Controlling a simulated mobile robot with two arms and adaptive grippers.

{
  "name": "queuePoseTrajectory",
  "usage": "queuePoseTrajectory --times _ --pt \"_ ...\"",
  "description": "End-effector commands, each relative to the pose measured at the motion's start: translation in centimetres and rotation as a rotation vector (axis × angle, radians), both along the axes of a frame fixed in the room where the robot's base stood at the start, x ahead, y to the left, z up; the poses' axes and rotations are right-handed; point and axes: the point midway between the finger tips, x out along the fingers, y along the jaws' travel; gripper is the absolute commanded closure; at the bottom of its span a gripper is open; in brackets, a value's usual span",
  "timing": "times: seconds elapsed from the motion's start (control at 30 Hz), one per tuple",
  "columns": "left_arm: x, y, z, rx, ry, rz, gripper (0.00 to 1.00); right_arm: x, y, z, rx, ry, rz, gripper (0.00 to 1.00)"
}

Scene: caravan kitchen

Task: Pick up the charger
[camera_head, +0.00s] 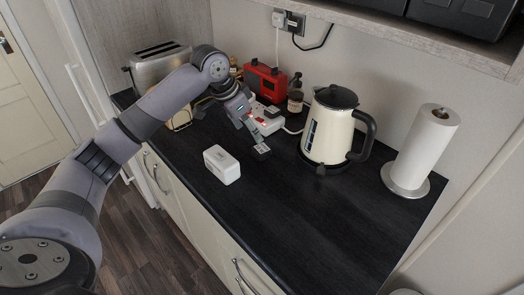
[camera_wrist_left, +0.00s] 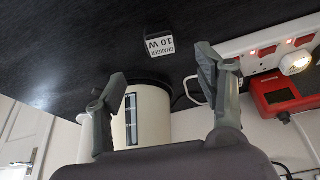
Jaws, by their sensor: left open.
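The charger (camera_wrist_left: 160,43) is a small dark block with a pale face printed "CHARGER 10 W", on the black worktop in the left wrist view. It lies beyond my fingertips, roughly centred between them and apart from both. In the head view a small dark block just past my fingers appears to be this charger (camera_head: 262,150). My left gripper (camera_head: 247,121) is open and empty, above the worktop by the power strip. Its two spread fingers also show in the left wrist view (camera_wrist_left: 162,72). My right gripper is not in view.
A white box (camera_head: 222,166) stands near the worktop's front edge. A white power strip (camera_head: 268,124) and red radio (camera_head: 265,83) lie behind my gripper. A cream kettle (camera_head: 328,130) stands to the right, and a paper roll (camera_head: 425,150) farther right. The front right worktop is clear.

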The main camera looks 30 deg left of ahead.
Motion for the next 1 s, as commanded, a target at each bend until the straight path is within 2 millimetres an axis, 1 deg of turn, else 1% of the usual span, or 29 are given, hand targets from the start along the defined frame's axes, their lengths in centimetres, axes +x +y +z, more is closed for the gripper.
queuePoseTrajectory --times 0.03,0.1,0.23,0.3,0.47,0.63,0.7,0.8,1.0 --pt "0.3 -0.3 -1.0 -0.002 0.005 -0.001 0.36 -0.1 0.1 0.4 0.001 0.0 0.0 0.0" --pt "0.8 -0.6 -2.3 -0.002 0.004 0.001 0.36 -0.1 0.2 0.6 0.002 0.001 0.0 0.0" --pt "1.5 -0.9 -4.2 -0.002 0.003 0.0 0.36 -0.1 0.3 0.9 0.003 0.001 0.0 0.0" --pt "1.8 -1.0 -4.8 0.0 0.001 0.0 0.36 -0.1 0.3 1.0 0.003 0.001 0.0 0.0" --pt "2.1 -1.2 -5.6 -0.001 0.001 0.001 0.36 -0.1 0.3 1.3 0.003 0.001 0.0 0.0" --pt "3.0 -1.7 -7.7 0.0 0.004 0.0 0.36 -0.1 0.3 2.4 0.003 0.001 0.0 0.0" --pt "3.3 -1.9 -8.8 -0.002 0.003 0.001 0.36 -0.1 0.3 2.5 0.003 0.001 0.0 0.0" --pt "3.7 -2.0 -9.7 -0.001 0.002 0.001 0.36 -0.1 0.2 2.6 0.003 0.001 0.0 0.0" --pt "3.8 -2.1 -10.1 0.0 -0.001 -0.001 0.36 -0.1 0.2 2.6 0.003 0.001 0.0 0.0"
